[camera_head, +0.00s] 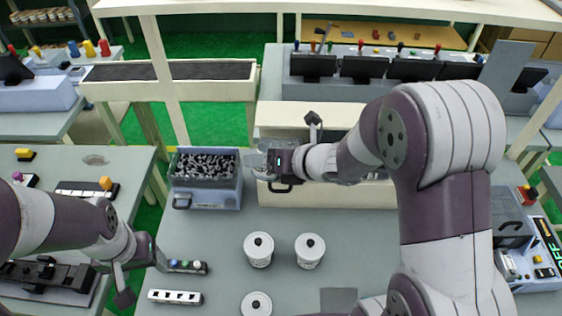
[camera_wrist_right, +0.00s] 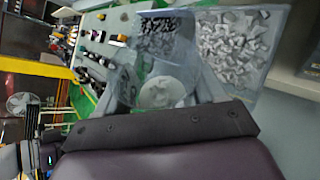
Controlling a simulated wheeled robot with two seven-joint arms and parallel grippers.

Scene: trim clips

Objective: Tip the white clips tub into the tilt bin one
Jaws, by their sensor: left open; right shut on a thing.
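The right gripper (camera_head: 268,163) is shut on a pale tub (camera_head: 257,160), held beside the right edge of a light blue bin (camera_head: 205,200). The bin holds many small dark and grey-white clips (camera_head: 207,164). In the right wrist view, a pale round tub (camera_wrist_right: 166,92) sits between the fingers; pale clips (camera_wrist_right: 238,45) and darker clips (camera_wrist_right: 160,38) lie beyond it. The exact tilt of the tub is hard to tell. The left gripper (camera_head: 140,272) is open and empty over the left part of the table, near a small block with coloured buttons (camera_head: 187,267).
White lidded tubs with black knobs (camera_head: 259,249) (camera_head: 309,250) (camera_head: 256,304) stand on the table front. A white strip with holes (camera_head: 174,297) lies at front left. A cream box (camera_head: 310,120) stands behind the right gripper. The table centre right is clear.

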